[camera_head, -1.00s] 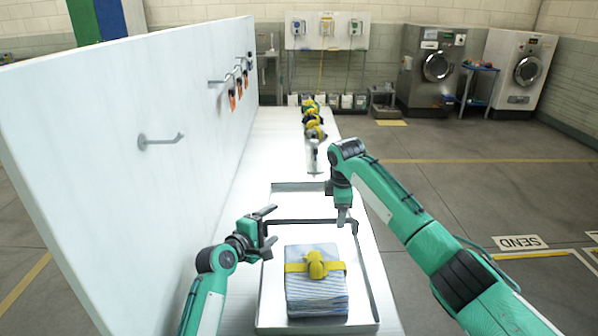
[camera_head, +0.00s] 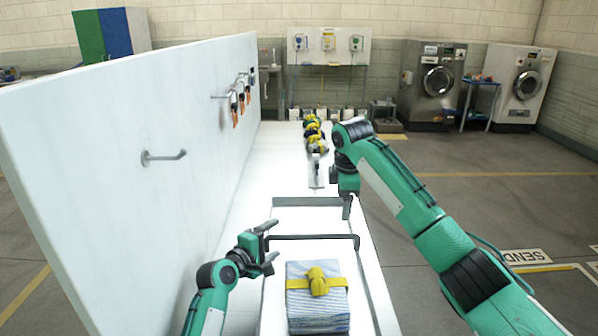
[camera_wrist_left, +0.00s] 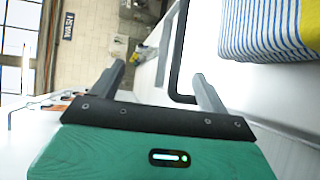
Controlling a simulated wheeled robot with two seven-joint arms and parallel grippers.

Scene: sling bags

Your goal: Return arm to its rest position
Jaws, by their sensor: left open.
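My left gripper (camera_head: 270,243) is open and empty, to the left of and a little above the tray. Its two spread fingers also show in the left wrist view (camera_wrist_left: 160,85), with nothing between them. My right gripper (camera_head: 346,208) points down over the tray's right side, with its fingers seen edge-on. A folded blue-and-white striped bundle (camera_head: 318,318) with a yellow strap and knot (camera_head: 318,282) lies in the white tray (camera_head: 366,300). The bundle also shows at the upper right of the left wrist view (camera_wrist_left: 265,28), apart from the left fingers.
A white upright panel (camera_head: 120,200) stands on the left, with a bare hook (camera_head: 165,157) and several farther hooks holding dark and orange items (camera_head: 238,100). A dark bar (camera_head: 312,238) crosses the tray. More yellow-knotted bundles (camera_head: 315,135) line the far bench. Floor at right is open.

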